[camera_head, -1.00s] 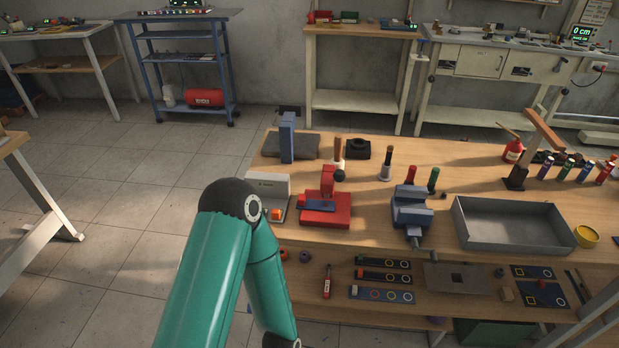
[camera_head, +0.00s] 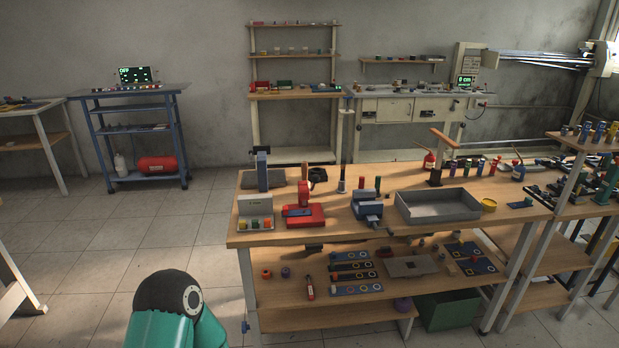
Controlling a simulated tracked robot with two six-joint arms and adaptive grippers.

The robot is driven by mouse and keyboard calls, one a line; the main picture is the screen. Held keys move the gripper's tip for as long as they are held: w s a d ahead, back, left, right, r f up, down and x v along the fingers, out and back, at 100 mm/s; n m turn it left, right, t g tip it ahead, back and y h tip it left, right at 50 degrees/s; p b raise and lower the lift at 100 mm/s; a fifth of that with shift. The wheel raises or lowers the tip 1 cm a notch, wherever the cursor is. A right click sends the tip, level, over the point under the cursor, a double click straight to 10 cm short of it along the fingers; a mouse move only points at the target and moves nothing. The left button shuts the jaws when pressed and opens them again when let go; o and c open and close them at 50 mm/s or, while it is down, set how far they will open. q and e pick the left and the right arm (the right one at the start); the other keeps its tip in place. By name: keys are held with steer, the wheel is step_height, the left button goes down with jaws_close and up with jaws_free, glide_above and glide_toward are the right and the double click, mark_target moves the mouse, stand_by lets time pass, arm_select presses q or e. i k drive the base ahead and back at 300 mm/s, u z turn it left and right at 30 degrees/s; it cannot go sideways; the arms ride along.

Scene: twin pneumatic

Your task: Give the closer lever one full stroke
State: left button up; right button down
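I cannot tell for sure which part is the closer lever. A tilted brown wooden bar (camera_head: 444,138) on an upright post with a dark foot (camera_head: 435,178) stands towards the right on the workbench (camera_head: 330,232). A red press-like device (camera_head: 305,213) stands at the bench's front left, with a blue piece on its base. My teal arm, with a dark joint, shows at the bottom left, well short of the bench top. Neither of my grippers is in view, so whether they are open or shut is hidden.
A grey-blue vise (camera_head: 367,207), a grey tray (camera_head: 437,207) and a white box with buttons (camera_head: 256,212) stand on the bench. Its lower shelf holds strips and small parts. A blue cart (camera_head: 135,95) stands behind left. Floor left of the bench is clear.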

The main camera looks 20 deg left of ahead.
mark_target(315, 179)
steer(key=u, duration=0.75)
steer(key=i, duration=1)
